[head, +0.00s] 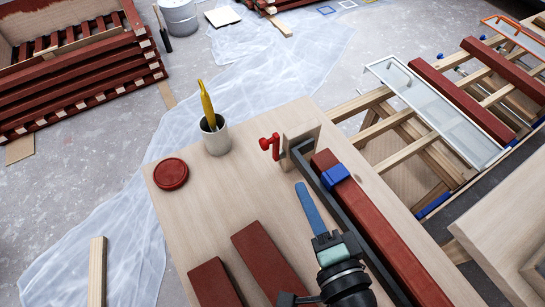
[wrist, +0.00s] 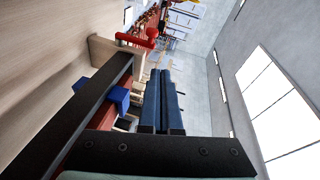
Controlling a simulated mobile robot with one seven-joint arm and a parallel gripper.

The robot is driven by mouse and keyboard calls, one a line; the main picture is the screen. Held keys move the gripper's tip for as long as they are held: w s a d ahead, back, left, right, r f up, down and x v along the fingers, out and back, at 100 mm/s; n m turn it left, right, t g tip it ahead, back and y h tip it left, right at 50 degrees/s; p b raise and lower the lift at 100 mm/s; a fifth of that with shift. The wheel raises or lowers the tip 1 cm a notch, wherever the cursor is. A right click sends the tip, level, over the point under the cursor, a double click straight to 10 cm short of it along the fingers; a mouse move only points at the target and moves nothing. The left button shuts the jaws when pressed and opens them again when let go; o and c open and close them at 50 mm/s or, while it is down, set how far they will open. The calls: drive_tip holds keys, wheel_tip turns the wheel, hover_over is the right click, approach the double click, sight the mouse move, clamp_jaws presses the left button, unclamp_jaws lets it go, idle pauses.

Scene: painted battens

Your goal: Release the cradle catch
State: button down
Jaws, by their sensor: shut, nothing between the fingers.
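A red catch (head: 270,146) with a knob-like handle sticks out to the left of an upright wooden block (head: 300,142) on the bench. It also shows in the wrist view (wrist: 140,39), beyond my fingertips. A dark bar (head: 330,190) runs from the block along a red batten (head: 380,230). A blue piece (head: 335,177) sits on that batten; it also shows in the wrist view (wrist: 118,98). My gripper (head: 302,187) has blue fingers, shut and empty. In the head view it is left of the bar and short of the catch, with a gap between.
On the bench (head: 200,225) are a pale cup (head: 216,138) holding a yellow-handled tool (head: 207,104), a round red lid (head: 171,174) and two loose red battens (head: 262,258). A rack (head: 430,130) with battens stands at the right. The bench between cup and gripper is clear.

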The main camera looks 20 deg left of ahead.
drive_tip(key=s+f+m, duration=0.1)
drive_tip(key=s+f, duration=0.1)
drive_tip(key=shift+s+f+y, duration=0.25)
drive_tip(key=shift+s+y, duration=0.15)
drive_tip(key=p, duration=0.1)
approach(265, 148)
drive_tip(key=x, duration=0.7)
drive_tip(key=shift+r+p, duration=0.1)
drive_tip(key=shift+p, duration=0.3)
